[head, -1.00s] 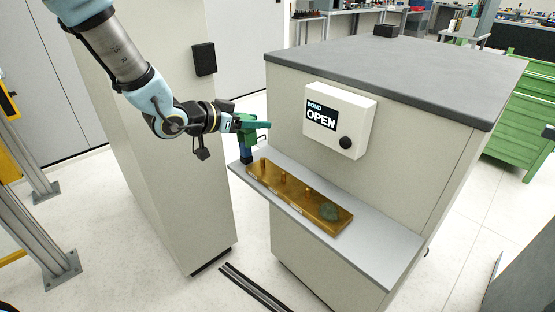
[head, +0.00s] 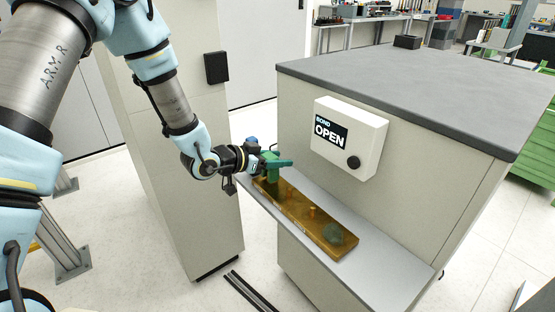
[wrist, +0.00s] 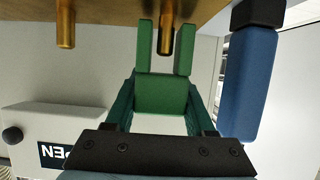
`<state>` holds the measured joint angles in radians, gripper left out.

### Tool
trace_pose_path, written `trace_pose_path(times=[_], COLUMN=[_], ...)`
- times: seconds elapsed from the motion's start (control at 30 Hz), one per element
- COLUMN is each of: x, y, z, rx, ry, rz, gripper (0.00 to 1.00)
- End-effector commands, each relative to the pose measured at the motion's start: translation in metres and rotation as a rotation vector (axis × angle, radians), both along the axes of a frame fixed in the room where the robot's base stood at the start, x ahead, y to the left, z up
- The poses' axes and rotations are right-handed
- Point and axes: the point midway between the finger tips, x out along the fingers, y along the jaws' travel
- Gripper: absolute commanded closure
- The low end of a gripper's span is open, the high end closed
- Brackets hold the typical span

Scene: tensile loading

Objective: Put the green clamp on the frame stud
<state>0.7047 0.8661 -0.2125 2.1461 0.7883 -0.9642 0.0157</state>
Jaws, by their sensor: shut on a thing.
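My gripper (head: 280,163) is shut on the green clamp (head: 271,172), over the left end of a brass plate (head: 325,243). In the wrist view, which is upside down, the teal fingers (wrist: 165,105) hold the clamp (wrist: 160,92) by its sides. Its two prongs point toward the plate (wrist: 105,8). A brass stud (wrist: 166,35) shows in the gap between the prongs, apart from the clamp's block. I cannot tell whether the prongs touch the plate.
Another stud (wrist: 65,25) stands to one side. A blue post with a black end (wrist: 252,85) is close beside the clamp. A round dark green piece (head: 333,233) sits at the plate's right end. The white OPEN box (head: 352,138) is on the cabinet behind the shelf (head: 385,265).

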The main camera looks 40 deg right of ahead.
Motion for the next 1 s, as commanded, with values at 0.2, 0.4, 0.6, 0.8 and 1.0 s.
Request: trace_pose_path(times=[0.2, 0.4, 0.6, 0.8, 1.0], x=[0.0003, 0.0002, 0.0001, 0.0001, 0.0001], y=[-0.0002, 0.0000, 0.0000, 0.0000, 0.0000], z=[-0.0044, -0.0080, -0.0071, -0.0071, -0.0038], rx=[-0.002, -0.001, -0.001, -0.001, -0.001], ry=[-0.001, -0.001, -0.001, -0.001, -0.001], rz=[0.001, 0.000, 0.000, 0.000, 0.000], gripper=[1.00, 1.00, 0.26, 0.16, 0.16])
